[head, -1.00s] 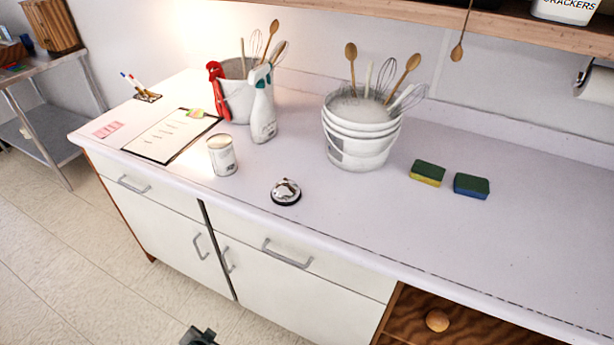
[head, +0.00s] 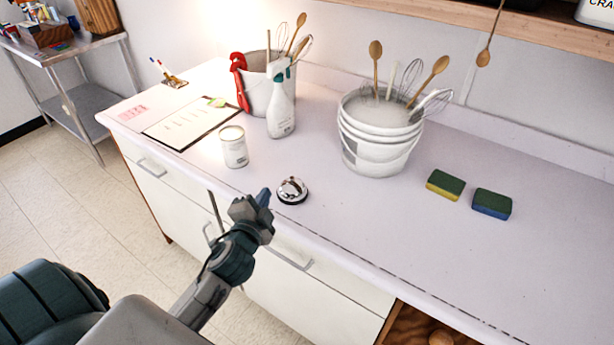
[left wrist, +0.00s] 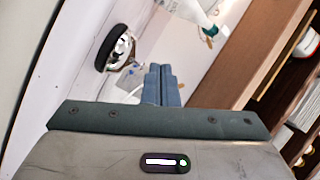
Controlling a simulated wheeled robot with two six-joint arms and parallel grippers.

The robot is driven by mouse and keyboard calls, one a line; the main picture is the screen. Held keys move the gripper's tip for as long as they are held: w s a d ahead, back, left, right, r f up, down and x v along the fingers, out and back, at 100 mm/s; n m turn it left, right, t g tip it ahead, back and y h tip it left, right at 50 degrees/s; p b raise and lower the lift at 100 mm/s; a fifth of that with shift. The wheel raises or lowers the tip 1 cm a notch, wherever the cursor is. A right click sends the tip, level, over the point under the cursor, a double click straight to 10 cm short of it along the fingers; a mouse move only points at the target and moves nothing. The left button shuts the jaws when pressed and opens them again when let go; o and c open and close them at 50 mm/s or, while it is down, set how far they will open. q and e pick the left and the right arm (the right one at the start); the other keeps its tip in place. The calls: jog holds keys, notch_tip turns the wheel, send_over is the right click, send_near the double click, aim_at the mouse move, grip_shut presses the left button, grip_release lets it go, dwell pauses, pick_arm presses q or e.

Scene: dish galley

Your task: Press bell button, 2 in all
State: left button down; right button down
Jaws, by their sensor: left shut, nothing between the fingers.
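The bell (head: 292,190) is a chrome dome with a button on top and a dark base. It stands upright on the counter near its front edge. My left gripper (head: 264,197) is just left of the bell in the head view, near the counter's front edge, apart from the bell as far as I can tell. Its fingers (left wrist: 162,84) are shut with nothing between them. In the left wrist view the bell (left wrist: 115,48) lies left of and beyond the fingertips. My right gripper is not in view.
A white can (head: 233,147) stands left of the bell, with a clipboard (head: 192,124) and spray bottle (head: 281,106) behind. A white bucket (head: 375,150) of utensils stands behind the bell to the right. Two sponges (head: 446,184) lie farther right. The counter (head: 420,250) right of the bell is clear.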

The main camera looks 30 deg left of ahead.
pick_arm(q)
jog(key=w+d+r+m+t+h, duration=0.2)
jog(key=r+m+t+h, duration=0.1)
jog(key=r+m, duration=0.25)
jog(key=w+d+r+m+t+h, duration=0.1)
jog(key=w+r+m+t+h, duration=0.15)
jog(key=r+m, duration=0.3)
jog(key=w+d+r+m+g+h, duration=0.1)
jog(key=d+r+m+g+h, duration=0.2)
jog(key=m, duration=0.5)
jog(key=d+m+g+h, duration=0.3)
jog(key=m+h, duration=0.3)
jog(key=m, duration=0.2)
jog(key=w+d+r+m+g+h, duration=0.1)
jog(key=d+r+m+g+h, duration=0.2)
jog(key=m, duration=0.5)
jog(key=w+a+f+m+g+y, duration=0.1)
jog(key=a+f+m+g+y, duration=0.1)
jog(key=a+m+y, duration=0.1)
jog(key=w+a+f+m+g+y, duration=0.2)
jog(key=a+y, duration=0.3)
jog(key=a, duration=0.3)
jog(key=shift+a+f+m, duration=0.2)
jog(key=shift+f+m, duration=0.55)
jog(key=shift+m, duration=0.15)
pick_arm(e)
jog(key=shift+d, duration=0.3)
